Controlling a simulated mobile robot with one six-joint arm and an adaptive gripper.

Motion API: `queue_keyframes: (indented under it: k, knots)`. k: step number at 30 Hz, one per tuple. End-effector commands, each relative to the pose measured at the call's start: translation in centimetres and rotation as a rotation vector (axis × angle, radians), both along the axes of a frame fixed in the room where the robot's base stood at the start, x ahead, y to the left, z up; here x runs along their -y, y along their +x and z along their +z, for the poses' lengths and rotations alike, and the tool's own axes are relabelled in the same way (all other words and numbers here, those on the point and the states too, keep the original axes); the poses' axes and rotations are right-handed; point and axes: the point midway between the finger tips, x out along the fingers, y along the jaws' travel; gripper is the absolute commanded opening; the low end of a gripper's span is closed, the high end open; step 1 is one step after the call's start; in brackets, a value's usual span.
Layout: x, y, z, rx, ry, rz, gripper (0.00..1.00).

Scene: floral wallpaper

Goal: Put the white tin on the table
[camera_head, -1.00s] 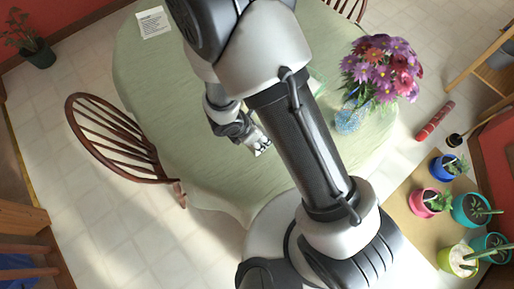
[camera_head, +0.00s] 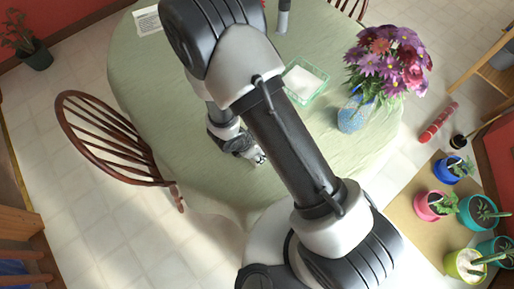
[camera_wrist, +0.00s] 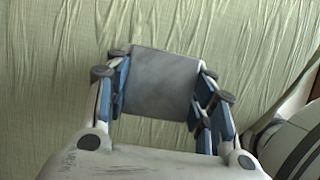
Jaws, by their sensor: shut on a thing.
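My gripper (camera_wrist: 160,70) is shut on a pale, squarish thing, the white tin (camera_wrist: 163,85), which looks grey in shade in the wrist view. Its flat face shows between the two blue-padded fingers. In the head view my gripper (camera_head: 258,157) is over the near part of the round table (camera_head: 150,95), which has a pale green cloth. There the tin is too small to make out clearly. The wrist view shows the cloth behind the tin; I cannot tell whether the tin touches it.
A green see-through tray (camera_head: 318,92) with something white inside, a blue vase (camera_head: 353,116) of flowers, a grey cylinder (camera_head: 284,18) and a paper sheet (camera_head: 147,20) are on the table. A wooden chair (camera_head: 105,145) stands at the left. The table's left part is clear.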

Motion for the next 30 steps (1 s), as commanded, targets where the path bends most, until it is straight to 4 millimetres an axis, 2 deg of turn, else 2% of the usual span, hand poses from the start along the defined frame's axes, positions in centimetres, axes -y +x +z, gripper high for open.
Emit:
queue_keyframes:
  k: [4, 5, 13, 25, 30]
  knots:
    - [0.0, 0.0, -0.4, 0.000, 0.000, 0.000, 0.18]
    - [0.0, 0.0, -0.4, 0.000, 0.000, 0.000, 0.51]
    - [0.0, 0.0, -0.3, 0.000, 0.000, 0.000, 0.69]
    - [0.0, 0.0, 0.0, -0.001, -0.001, 0.000, 0.70]
    - [-0.8, -0.4, 2.5, 0.002, 0.002, 0.001, 0.70]
